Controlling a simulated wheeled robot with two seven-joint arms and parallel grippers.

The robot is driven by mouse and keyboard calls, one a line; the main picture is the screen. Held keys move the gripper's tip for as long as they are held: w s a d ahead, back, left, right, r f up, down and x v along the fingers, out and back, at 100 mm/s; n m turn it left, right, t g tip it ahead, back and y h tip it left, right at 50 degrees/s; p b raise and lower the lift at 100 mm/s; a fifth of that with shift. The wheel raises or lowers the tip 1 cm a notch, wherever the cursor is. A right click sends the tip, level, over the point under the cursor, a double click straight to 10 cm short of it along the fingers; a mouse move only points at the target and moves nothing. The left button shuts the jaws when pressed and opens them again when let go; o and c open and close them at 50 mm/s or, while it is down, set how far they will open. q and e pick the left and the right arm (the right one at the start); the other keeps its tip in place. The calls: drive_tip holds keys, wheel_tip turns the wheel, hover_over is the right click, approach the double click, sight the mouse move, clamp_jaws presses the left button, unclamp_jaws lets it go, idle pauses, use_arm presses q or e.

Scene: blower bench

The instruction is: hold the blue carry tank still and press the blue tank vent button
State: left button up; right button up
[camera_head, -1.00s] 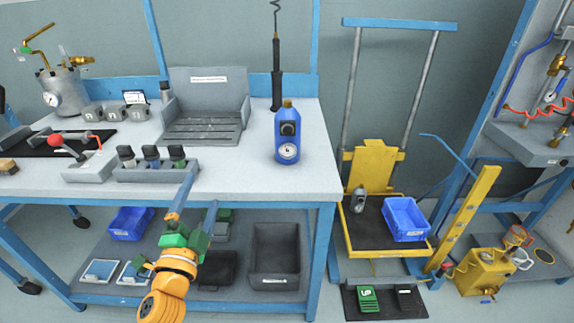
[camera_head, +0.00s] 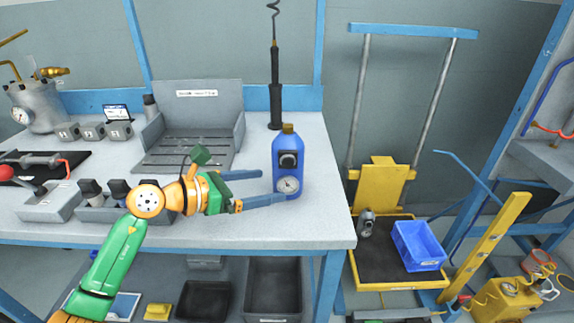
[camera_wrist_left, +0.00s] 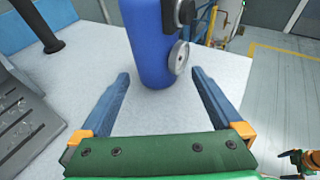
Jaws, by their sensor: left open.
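The blue carry tank (camera_head: 287,150) stands upright near the right end of the bench top. It has a brown cap, a black round fitting (camera_head: 288,161) and a pressure gauge (camera_head: 288,185) on its front. I cannot make out for certain which part is the vent button. My left gripper (camera_head: 279,186) is open, its two blue fingers pointing at the tank's lower body. In the left wrist view the tank (camera_wrist_left: 150,45) stands just ahead of the fingertips, between their lines, with a gap visible. My right gripper does not show clearly in the head view.
A grey tray (camera_head: 190,125) stands behind my left gripper. A black rod-like tool (camera_head: 275,90) stands behind the tank. The bench's right edge is close to the tank; a yellow cart (camera_head: 380,285) stands beyond.

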sight(276, 183)
use_arm(q)
drive_tip(key=b+x, duration=0.1)
drive_tip(key=x, duration=0.4)
drive_tip(key=shift+w+d+f, duration=0.15)
drive_tip(key=shift+d+f, duration=0.05)
drive_tip(key=shift+d, duration=0.1)
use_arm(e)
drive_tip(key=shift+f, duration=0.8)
use_arm(q)
drive_tip(key=c, duration=0.4)
drive_tip(key=shift+c, duration=0.5)
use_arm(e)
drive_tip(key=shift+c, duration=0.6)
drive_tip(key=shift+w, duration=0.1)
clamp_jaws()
